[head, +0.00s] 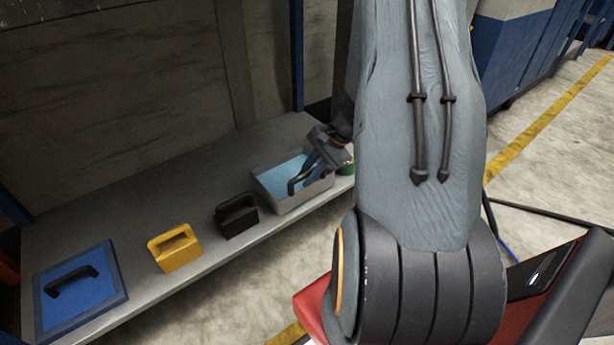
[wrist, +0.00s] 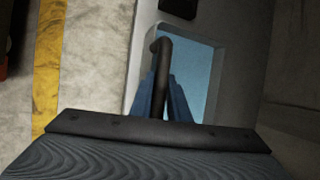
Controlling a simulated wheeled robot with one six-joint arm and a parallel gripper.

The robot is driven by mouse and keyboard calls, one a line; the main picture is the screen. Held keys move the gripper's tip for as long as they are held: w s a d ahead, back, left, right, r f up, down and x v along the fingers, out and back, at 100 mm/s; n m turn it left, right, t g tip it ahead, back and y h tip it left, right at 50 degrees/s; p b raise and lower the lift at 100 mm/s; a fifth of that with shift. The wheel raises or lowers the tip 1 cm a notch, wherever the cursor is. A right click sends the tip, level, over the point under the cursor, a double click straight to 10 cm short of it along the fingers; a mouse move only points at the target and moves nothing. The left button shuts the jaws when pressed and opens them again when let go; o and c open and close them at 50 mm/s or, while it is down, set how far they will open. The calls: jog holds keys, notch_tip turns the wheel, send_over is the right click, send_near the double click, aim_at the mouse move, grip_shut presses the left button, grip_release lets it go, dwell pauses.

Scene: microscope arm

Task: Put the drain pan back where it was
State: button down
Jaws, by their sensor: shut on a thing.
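The drain pan (head: 290,206) is a grey open box with a light blue inside and a dark handle (head: 293,186). It is at the right part of the grey shelf, near the front edge. I cannot tell whether its underside touches the shelf. My gripper (head: 308,172) comes in from the right and is shut on the handle. In the wrist view, the handle (wrist: 162,65) stands between the blue fingers of my gripper (wrist: 162,98), with the pan's pale rim (wrist: 142,65) around it. My arm hides the area to the right of the pan.
On the grey shelf (head: 150,205) stand a black handled block (head: 236,217) just left of the pan, a yellow handled block (head: 175,248), and a blue plate with a black handle (head: 82,298) at far left. A green thing (head: 347,167) is partly hidden behind my arm. Bare shelf lies behind them.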

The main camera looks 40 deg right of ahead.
jog(key=shift+f, duration=0.15)
jog(key=c, duration=1.7)
grip_release()
jog(key=shift+s, duration=0.1)
jog(key=p+v, duration=0.5)
jog(key=v, duration=0.7)
jog(key=shift+p, duration=0.35)
